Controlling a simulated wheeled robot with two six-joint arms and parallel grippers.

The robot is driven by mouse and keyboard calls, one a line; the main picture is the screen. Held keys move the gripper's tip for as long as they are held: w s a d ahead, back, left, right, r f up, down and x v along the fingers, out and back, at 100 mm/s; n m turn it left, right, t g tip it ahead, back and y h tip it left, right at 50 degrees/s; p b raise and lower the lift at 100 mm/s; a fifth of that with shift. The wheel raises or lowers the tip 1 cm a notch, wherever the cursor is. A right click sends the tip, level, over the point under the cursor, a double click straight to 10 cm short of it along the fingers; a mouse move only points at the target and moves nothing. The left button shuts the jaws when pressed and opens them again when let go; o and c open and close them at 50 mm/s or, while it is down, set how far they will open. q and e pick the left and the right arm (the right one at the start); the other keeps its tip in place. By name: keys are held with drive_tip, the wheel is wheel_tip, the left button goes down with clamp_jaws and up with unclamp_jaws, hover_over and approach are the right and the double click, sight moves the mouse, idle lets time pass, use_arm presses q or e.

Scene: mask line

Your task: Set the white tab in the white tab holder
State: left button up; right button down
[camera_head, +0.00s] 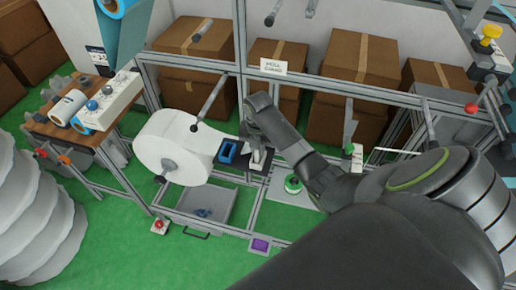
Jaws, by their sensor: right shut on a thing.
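My right gripper (253,143) reaches in from the right, dark grey, over a small dark ledge on the machine frame. It is shut on the white tab (257,157), a small pale piece just below the fingers, partly hidden by them. The dark ledge (258,168) lies right under the tab; I take it to be the white tab holder, but its slot is hidden. I cannot tell whether the tab touches it. A blue-framed holder (228,151) sits just left of the gripper. My left gripper is not in view.
A large white roll (172,147) stands left of the ledge, with a dark rod (210,101) close by. Metal frame bars surround the gripper. A grey bin (207,207) sits below. Cardboard boxes (358,64) stand behind.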

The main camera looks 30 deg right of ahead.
drive_tip(key=shift+f, duration=0.25)
idle(0.4)
drive_tip(key=c, duration=1.4)
unclamp_jaws()
drive_tip(key=shift+o, duration=0.2)
